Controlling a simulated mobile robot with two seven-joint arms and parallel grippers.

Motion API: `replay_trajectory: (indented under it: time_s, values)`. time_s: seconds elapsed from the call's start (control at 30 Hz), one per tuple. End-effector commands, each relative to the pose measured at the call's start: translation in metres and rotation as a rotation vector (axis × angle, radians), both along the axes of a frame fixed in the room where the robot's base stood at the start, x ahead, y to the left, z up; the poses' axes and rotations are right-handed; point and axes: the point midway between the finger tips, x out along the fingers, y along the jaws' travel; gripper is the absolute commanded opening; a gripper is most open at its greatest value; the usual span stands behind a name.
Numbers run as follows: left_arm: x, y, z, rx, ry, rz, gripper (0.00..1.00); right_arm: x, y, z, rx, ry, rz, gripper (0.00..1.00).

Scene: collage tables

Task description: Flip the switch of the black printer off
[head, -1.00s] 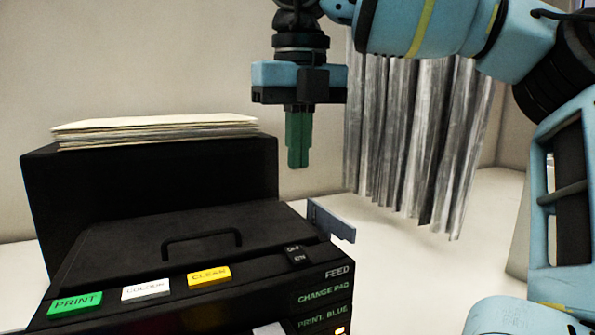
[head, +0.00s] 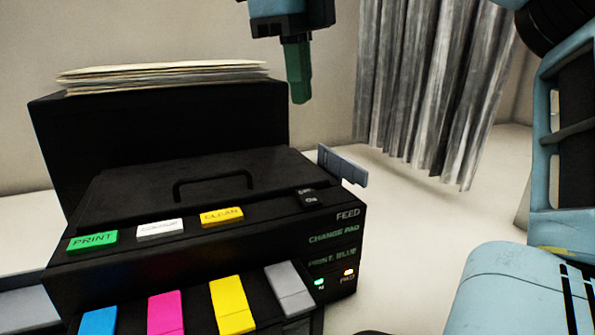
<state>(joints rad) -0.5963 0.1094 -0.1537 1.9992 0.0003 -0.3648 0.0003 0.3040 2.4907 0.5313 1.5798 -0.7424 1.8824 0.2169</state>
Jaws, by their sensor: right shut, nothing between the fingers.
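The black printer (head: 255,250) stands on the white table, filling the left and middle of the head view. Its small black rocker switch (head: 310,198) sits on the right of the top panel, with small white lettering on it; which side is pressed in is hard to tell. My right gripper (head: 299,98) has green fingers, shut and empty, pointing down. It shows above the switch in the picture, beside the right edge of the printer's tall rear part, apart from the switch. My left gripper is out of view.
Green PRINT (head: 93,241), white (head: 160,229) and yellow CLEAN (head: 222,216) buttons line the panel left of the switch. Paper (head: 165,74) lies on top. A grey curtain (head: 430,90) hangs behind.

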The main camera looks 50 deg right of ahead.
Motion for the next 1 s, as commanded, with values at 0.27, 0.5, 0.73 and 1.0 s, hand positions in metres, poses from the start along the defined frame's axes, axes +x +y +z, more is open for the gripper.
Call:
replay_trajectory:
  time_s: [0.27, 0.5, 0.73, 1.0]
  values:
    - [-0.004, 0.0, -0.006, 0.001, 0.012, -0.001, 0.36, 0.01, 0.008, -0.001, -0.052, 0.124, 0.439, 0.0]
    - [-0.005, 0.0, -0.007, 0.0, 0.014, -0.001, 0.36, 0.016, 0.013, -0.001, -0.071, 0.222, 0.74, 0.0]
    - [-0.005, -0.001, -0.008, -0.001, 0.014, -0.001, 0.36, 0.018, 0.016, 0.0, -0.075, 0.26, 0.861, 0.0]
    - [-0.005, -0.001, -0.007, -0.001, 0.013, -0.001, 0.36, 0.018, 0.016, 0.0, -0.075, 0.264, 0.869, 0.0]
